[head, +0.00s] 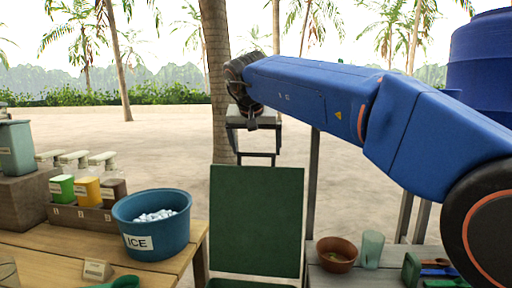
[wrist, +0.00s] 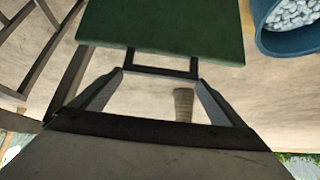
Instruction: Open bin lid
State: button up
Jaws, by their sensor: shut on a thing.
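The dark green bin lid (head: 257,222) stands raised and nearly upright in the middle of the head view, its broad face toward me. A dark bar handle (head: 257,165) sticks up from its top edge. My gripper (head: 256,151) reaches down from above to this handle. In the wrist view my gripper (wrist: 160,74) has a finger at each side of the handle (wrist: 150,72) and is shut on it. The lid (wrist: 165,22) also shows there, beyond the handle. Only a green edge of the bin (head: 250,283) shows below the lid; its inside is hidden.
A wooden counter on the left holds a blue ice tub (head: 152,222) close to the lid, and several labelled cups. A counter on the right holds a brown bowl (head: 337,254) and a clear green glass (head: 372,249). A dark post (head: 312,185) stands right of the lid.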

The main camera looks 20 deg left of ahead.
jog(key=shift+w+r, duration=0.15)
jog(key=shift+r, duration=0.05)
jog(key=o, duration=1.2)
jog(key=v, duration=1.7)
jog(key=shift+d+r, duration=0.1)
jog(key=shift+d, duration=0.05)
